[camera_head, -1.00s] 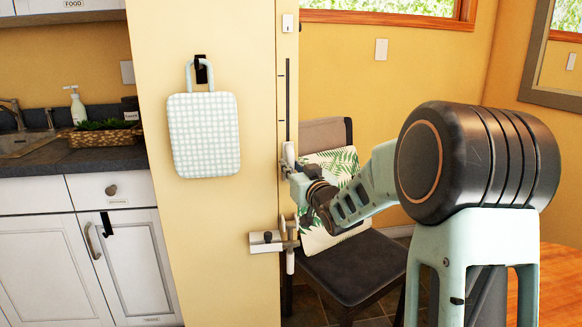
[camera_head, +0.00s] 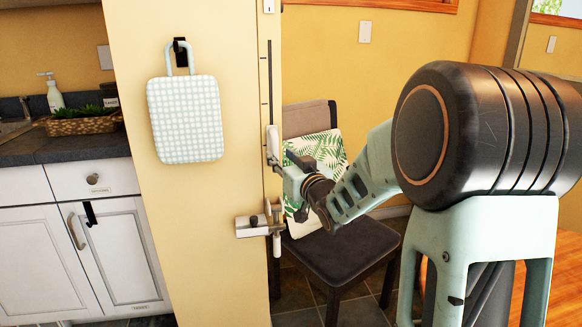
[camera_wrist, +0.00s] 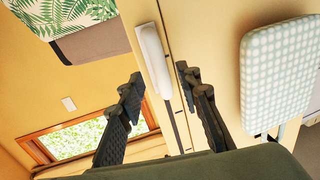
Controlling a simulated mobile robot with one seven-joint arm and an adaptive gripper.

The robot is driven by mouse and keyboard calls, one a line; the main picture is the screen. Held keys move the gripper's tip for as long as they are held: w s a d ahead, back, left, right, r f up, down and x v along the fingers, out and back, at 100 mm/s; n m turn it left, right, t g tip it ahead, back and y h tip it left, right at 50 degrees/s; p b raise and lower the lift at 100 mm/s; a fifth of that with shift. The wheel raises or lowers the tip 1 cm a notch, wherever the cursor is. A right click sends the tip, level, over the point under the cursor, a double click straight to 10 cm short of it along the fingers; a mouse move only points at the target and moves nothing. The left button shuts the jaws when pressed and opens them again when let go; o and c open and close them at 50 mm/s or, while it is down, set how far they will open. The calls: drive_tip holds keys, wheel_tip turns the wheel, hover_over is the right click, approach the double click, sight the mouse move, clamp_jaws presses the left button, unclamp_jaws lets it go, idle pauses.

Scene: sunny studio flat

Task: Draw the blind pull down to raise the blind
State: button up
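The blind pull appears to be the slim white handle (camera_head: 272,142) at the lower end of a dark vertical line on the edge of the cream wall panel. In the wrist view the white handle (camera_wrist: 152,55) lies ahead of and between the two dark fingers of my gripper (camera_wrist: 159,76). The fingers are apart, with a gap visible on either side, and do not look closed on it. In the head view my gripper (camera_head: 281,172) is just at the handle's lower right; its fingers are hard to make out. The blind itself is not recognisable.
A checked pad (camera_head: 186,119) hangs from a black hook to the left. A dark chair (camera_head: 345,255) with a leaf-print cushion stands behind my arm. A counter with cabinets (camera_head: 110,250) is at left.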

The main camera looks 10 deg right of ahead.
drive_tip(key=s+d, duration=0.1)
drive_tip(key=s, duration=0.6)
drive_tip(key=shift+d, duration=0.2)
